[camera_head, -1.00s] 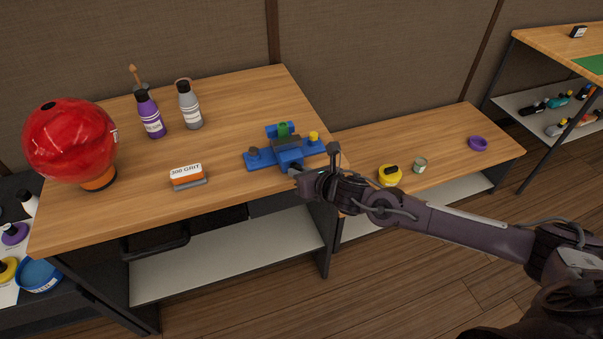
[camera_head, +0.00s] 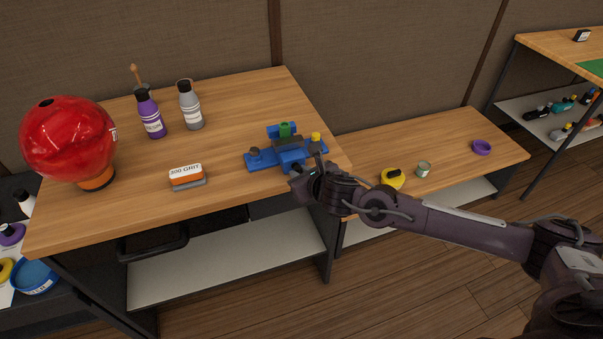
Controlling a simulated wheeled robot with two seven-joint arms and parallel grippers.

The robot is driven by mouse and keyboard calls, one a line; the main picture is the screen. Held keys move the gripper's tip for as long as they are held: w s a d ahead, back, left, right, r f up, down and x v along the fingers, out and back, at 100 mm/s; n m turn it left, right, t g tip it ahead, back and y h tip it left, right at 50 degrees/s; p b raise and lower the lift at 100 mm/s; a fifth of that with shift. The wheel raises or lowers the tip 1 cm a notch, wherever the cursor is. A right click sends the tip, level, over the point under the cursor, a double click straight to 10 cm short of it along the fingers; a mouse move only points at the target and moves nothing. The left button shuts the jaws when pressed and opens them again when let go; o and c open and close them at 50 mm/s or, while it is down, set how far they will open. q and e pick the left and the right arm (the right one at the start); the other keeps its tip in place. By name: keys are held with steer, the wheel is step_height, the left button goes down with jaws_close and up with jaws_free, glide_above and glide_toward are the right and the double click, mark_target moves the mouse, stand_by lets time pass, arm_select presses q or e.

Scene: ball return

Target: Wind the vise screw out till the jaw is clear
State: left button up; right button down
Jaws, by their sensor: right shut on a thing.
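The blue vise (camera_head: 291,157) stands at the right front of the wooden workbench. A green piece (camera_head: 285,130) shows at its back jaw, and a grey band lies between the jaws. My right gripper (camera_head: 303,178) is at the front of the vise, low by the bench edge, and is shut on the vise screw's handle. The screw and most of the handle are hidden behind the gripper. How far the jaw stands from the green piece is too small to tell. My left gripper is not in view.
On the workbench (camera_head: 110,225) stand a red bowling ball (camera_head: 68,140), a purple bottle (camera_head: 151,115), a grey bottle (camera_head: 190,106) and an orange sanding block (camera_head: 186,175). A lower bench at right holds a yellow tape (camera_head: 393,179), a tin (camera_head: 423,169) and a purple ring (camera_head: 481,147).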

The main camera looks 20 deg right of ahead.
steer(key=c, duration=1.4)
jaws_free()
steer(key=shift+a+f, duration=0.1)
steer(key=shift+o, duration=0.2)
steer(key=shift+s, duration=0.1)
steer(key=b+v, duration=0.1)
steer(key=v, duration=0.6)
steer(key=shift+s+r, duration=0.25)
